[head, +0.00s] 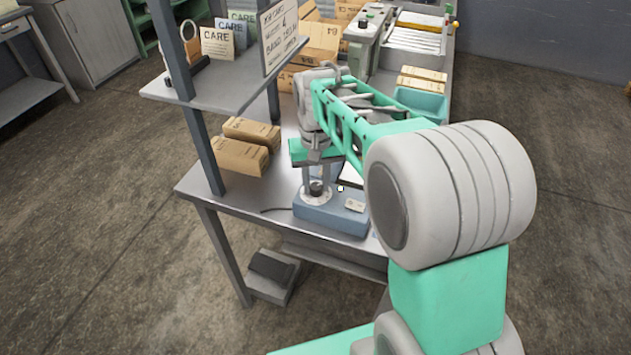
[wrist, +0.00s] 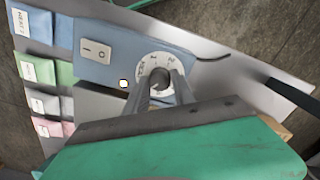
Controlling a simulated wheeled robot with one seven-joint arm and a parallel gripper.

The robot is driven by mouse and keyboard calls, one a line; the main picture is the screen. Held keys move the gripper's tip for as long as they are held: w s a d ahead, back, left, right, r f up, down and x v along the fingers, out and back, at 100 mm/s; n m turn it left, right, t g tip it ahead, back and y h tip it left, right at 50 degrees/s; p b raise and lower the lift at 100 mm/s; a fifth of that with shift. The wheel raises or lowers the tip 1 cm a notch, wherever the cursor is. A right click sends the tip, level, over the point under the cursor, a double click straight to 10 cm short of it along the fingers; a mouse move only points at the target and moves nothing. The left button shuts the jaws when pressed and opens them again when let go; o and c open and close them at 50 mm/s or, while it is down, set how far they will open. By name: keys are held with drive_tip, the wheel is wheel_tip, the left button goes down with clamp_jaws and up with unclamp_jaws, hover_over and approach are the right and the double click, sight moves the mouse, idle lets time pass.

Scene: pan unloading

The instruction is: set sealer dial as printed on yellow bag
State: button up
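The blue sealer (head: 335,216) sits at the table's near edge. I cannot tell whether the fingers touch the knob. The wrist view shows blue (wrist: 30,25), green (wrist: 38,72) and pink (wrist: 50,128) labelled bags beside the sealer. I cannot make out a yellow bag.
A shelf (head: 215,88) on posts stands left of my arm, with cards and a hanging sign (head: 280,38). Brown boxes (head: 242,155) lie under it.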

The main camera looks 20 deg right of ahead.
clamp_jaws()
drive_tip(key=shift+n, duration=0.3)
drive_tip(key=n, duration=0.9)
idle(0.4)
idle(0.3)
drive_tip(key=o, duration=0.5)
unclamp_jaws()
